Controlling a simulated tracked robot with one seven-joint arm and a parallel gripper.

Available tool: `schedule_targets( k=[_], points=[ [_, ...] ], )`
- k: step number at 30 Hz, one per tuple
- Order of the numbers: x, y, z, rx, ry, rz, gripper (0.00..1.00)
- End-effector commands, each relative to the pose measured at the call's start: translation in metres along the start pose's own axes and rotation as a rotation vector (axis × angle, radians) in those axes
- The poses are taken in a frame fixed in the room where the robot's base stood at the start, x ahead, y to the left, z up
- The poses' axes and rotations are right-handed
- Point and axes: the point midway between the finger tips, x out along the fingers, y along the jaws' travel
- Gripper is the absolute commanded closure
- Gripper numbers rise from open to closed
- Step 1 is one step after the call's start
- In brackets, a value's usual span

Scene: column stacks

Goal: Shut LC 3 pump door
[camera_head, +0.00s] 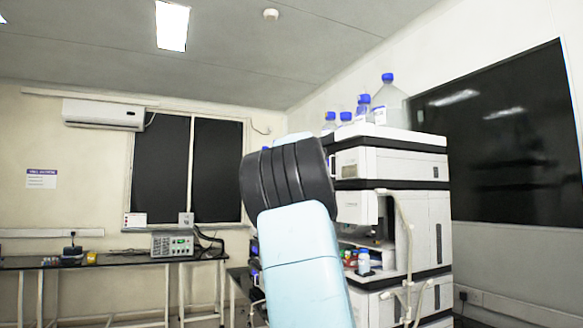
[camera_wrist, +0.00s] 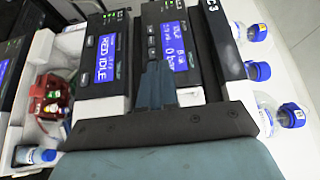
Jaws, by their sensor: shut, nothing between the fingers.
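The LC stack (camera_head: 410,160) stands right of centre in the head view, a tall white and black column of modules. In the wrist view, sideways, its front shows two blue-lit displays, a near one (camera_wrist: 175,45) and a further one (camera_wrist: 106,60). A black panel beside them carries a label ending "C-3" (camera_wrist: 212,10). My gripper (camera_wrist: 156,70) is shut and empty, its fingers over the lit module front; contact cannot be told. My arm hides the gripper and part of the stack in the head view. I cannot tell which panel is the pump door or how far it stands open.
Blue-capped bottles (camera_head: 392,100) stand on top of the stack; they also show at the right of the wrist view (camera_wrist: 289,115). An open bay holds small vials (camera_head: 364,260). A pale tube-like piece (camera_head: 408,245) hangs before the front. A bench (camera_head: 100,262) stands left.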

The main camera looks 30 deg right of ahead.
Motion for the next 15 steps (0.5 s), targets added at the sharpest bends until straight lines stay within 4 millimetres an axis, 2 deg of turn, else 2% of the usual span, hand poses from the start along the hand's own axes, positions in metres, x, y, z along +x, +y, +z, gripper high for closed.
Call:
schedule_targets(
  k=[15],
  points=[
    [-0.013, 0.0, 0.037, -0.002, 0.001, 0.001, 1.0]
  ],
)
